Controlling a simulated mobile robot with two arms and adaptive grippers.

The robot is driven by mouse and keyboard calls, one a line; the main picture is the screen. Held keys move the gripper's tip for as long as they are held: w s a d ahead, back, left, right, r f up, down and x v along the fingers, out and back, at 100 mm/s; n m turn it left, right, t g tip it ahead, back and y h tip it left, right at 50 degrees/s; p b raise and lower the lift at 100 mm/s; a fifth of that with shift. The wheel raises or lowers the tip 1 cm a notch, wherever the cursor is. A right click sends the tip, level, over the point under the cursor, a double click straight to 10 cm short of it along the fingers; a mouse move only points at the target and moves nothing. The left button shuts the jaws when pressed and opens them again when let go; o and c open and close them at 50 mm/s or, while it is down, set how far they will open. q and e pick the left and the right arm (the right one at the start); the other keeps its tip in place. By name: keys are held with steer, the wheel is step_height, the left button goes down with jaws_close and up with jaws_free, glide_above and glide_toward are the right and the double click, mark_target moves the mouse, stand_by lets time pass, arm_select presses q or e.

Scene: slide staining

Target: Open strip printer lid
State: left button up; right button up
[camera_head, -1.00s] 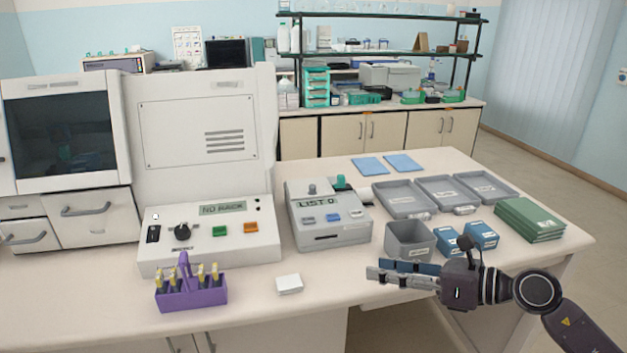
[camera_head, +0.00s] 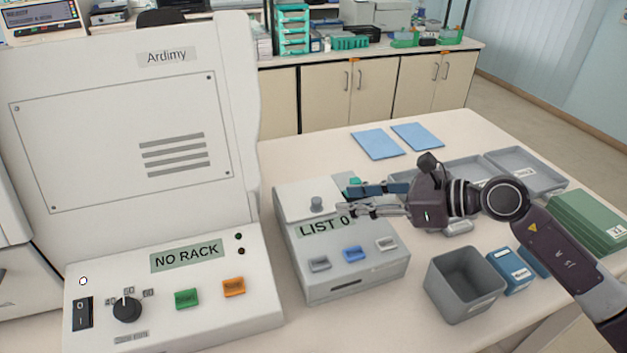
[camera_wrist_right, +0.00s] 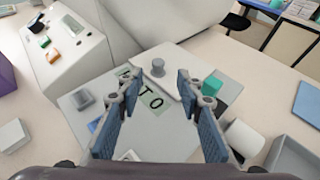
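The strip printer (camera_head: 350,270) is a light grey box with a "LIST 0" display and three buttons on its front. Its lid (camera_head: 300,200) lies closed on top and carries a grey knob (camera_head: 317,203). My right gripper (camera_head: 345,200) is above the printer, to the right of the knob. In the right wrist view the printer (camera_wrist_right: 170,135) lies below the open fingers, and the knob (camera_wrist_right: 158,67) shows beyond the fingertips, between them. The gripper holds nothing. My left gripper is not in view.
The staining machine (camera_head: 170,285) with a "NO RACK" display stands left of the printer. A grey bin (camera_head: 464,288), a blue box (camera_head: 510,272), grey trays (camera_head: 530,175) and green folders (camera_head: 590,222) are on the right. Blue sheets (camera_head: 378,145) lie behind.

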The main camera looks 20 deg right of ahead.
mark_target(319, 200)
steer(key=shift+w+a+f+p, duration=0.1)
steer(key=shift+w+a+p, duration=0.3)
steer(key=shift+a, duration=0.2)
steer(key=shift+w+a+f+p, duration=0.1)
steer(key=shift+w+a+p, duration=0.2)
steer(key=shift+a+p, duration=0.2)
steer(key=p+x, duration=0.1)
steer(key=x, duration=0.3)
steer(key=shift+w+d+f, duration=0.1)
steer(key=shift+d+f, duration=0.05)
steer(key=shift+w+a+f, duration=0.2)
steer(key=shift+a+f, duration=0.05)
steer(key=shift+a, duration=0.1)
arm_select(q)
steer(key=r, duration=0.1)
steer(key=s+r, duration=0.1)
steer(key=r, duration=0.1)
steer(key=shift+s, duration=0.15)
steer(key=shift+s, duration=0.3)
arm_select(e)
jaws_close()
